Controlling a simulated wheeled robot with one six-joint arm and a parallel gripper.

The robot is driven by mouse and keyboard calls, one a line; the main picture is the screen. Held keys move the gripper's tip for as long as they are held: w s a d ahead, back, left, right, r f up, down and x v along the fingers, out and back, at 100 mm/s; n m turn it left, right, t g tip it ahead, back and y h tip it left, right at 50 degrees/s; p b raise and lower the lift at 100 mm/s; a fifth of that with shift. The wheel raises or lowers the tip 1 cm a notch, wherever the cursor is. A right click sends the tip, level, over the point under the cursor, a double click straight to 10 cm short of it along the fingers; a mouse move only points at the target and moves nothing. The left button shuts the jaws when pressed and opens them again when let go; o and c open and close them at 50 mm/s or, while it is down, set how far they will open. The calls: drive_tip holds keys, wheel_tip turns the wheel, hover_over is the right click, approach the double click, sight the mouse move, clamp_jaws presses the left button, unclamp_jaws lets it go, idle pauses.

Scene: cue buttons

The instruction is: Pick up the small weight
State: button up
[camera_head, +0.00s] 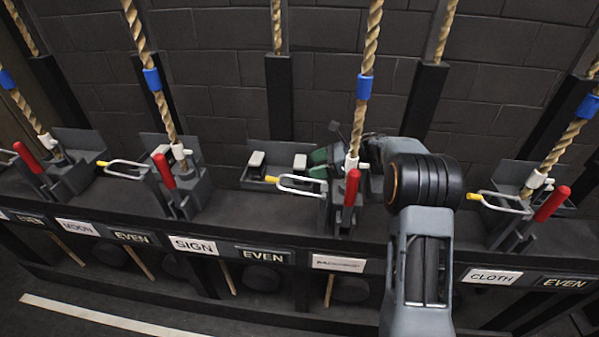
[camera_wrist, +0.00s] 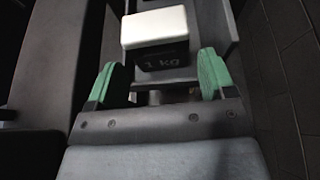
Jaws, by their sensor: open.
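A dark block weight with a pale top, marked "1 kg" (camera_wrist: 155,38), lies just ahead of my gripper (camera_wrist: 161,72) in the wrist view. My green-padded fingers are spread open, one toward each side of the weight, with nothing held. In the head view my gripper (camera_head: 322,160) is partly hidden behind a lever stand. Two pale-topped blocks sit in the tray there, a left block (camera_head: 256,160) and a right block (camera_head: 300,162). The right one is beside my gripper. Their markings are too small to read in the head view.
A grey tray (camera_head: 240,182) holds the blocks. Close by stand a red-handled lever (camera_head: 351,188), a yellow-tipped clamp (camera_head: 290,181) and a rope (camera_head: 369,50) with a blue band. Similar rope stations stand on both sides. A dark brick wall (camera_head: 220,60) closes the back.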

sight(303, 166)
drive_tip(key=b+x, duration=0.1)
drive_tip(key=x, duration=0.4)
drive_tip(key=shift+s, duration=0.1)
drive_tip(key=shift+r, duration=0.1)
drive_tip(key=c, duration=1.2)
drive_tip(key=shift+r, duration=0.15)
drive_tip(key=shift+c, duration=0.3)
